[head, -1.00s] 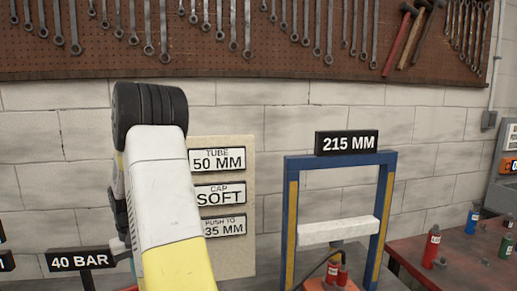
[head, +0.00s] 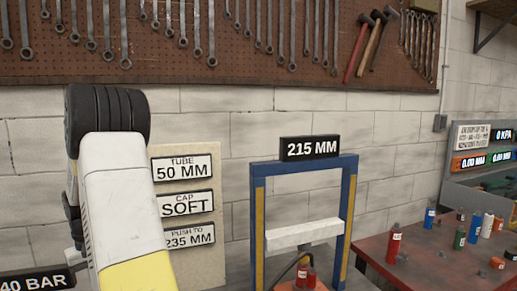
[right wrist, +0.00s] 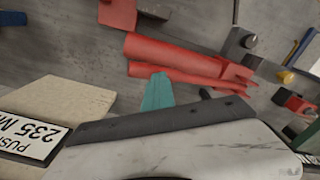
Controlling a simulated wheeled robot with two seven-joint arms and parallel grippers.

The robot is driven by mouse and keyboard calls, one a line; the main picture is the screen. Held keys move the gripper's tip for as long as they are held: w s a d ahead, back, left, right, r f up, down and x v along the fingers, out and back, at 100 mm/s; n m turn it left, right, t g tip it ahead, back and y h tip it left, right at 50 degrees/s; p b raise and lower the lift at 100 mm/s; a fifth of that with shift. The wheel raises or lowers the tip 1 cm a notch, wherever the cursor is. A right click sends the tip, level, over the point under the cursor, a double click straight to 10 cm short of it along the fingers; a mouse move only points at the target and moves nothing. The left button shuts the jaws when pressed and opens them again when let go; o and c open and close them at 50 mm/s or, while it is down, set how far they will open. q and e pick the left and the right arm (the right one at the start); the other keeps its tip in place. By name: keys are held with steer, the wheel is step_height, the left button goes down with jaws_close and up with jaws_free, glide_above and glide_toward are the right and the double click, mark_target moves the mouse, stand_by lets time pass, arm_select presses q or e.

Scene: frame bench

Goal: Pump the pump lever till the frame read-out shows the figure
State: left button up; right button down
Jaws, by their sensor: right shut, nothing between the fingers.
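The blue press frame (head: 349,205) stands against the wall, its black read-out (head: 310,148) showing 215 MM. A pale crossbar (head: 303,234) spans its posts. The board (head: 190,262) to its left reads TUBE 50 MM, CAP SOFT, and PUSH TO 235 MM on the lowest plate (head: 189,236). In the right wrist view a thick red tube (right wrist: 172,53) lies above a thinner red bar (right wrist: 185,80); I cannot tell which is the pump lever. My right gripper (right wrist: 158,92) shows there as a teal tip, shut and empty, close to the red bar; contact is unclear. My left gripper is not in view.
My white and yellow arm blocks the lower left of the head view. A read-out (head: 35,281) at lower left shows 40 BAR. A red-topped bench (head: 405,270) with several small bottles stands at right. Wrenches hang on the pegboard (head: 215,60) above.

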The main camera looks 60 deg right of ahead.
step_height(320, 180, down, 8)
steer(key=shift+f, duration=0.15)
step_height(320, 180, up, 8)
steer(key=shift+r, duration=0.15)
stand_by(0.9)
stand_by(0.8)
step_height(320, 180, down, 8)
steer(key=shift+f, duration=0.1)
steer(key=shift+r, duration=4.1)
steer(key=shift+d, duration=0.1)
